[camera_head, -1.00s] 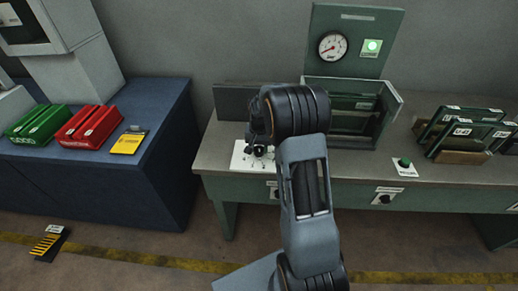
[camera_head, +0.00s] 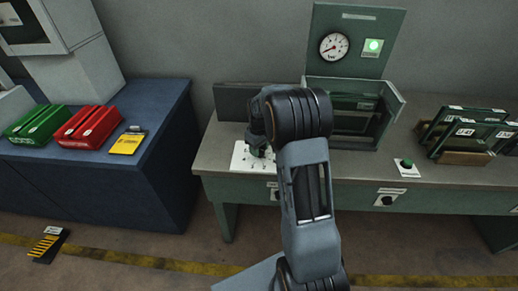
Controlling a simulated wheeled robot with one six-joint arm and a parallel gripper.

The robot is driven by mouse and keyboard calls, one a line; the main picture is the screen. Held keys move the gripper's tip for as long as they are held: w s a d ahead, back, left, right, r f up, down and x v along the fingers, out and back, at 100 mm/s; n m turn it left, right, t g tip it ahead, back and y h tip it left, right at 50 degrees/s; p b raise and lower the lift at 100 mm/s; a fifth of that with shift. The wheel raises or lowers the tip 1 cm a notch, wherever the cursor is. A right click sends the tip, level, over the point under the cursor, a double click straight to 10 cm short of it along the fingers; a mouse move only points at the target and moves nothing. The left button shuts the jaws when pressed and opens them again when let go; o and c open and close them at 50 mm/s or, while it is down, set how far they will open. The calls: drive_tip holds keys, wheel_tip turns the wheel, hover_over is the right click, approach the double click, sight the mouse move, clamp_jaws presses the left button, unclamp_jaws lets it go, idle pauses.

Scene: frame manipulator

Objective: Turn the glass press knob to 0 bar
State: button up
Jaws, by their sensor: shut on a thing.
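The press knob is mostly hidden under my gripper (camera_head: 257,150); a white dial plate (camera_head: 241,160) with marks shows around it on the left part of the green bench. My gripper reaches down onto the knob and is shut on it. The fingertips are small and partly covered by my wrist. The glass press (camera_head: 352,113) stands behind on the bench, with a round pressure gauge (camera_head: 334,46) on its back panel. The gauge needle points to the lower left; its numbers are too small to read. A green lamp (camera_head: 374,45) glows beside the gauge.
A green button (camera_head: 406,163) on a white plate sits right of the press. Several green frames (camera_head: 465,130) stand in a wooden rack at the far right. Red (camera_head: 90,127) and green (camera_head: 38,124) bins and a yellow card (camera_head: 127,143) lie on the blue cabinet at left.

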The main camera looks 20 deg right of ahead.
drive_tip(key=n, duration=0.4)
drive_tip(key=shift+r+n, duration=0.1)
drive_tip(key=shift+n, duration=2.7)
drive_tip(key=o, duration=0.9)
drive_tip(key=shift+b, duration=0.3)
drive_tip(key=shift+o, duration=0.2)
wheel_tip(320, 180, up, 14)
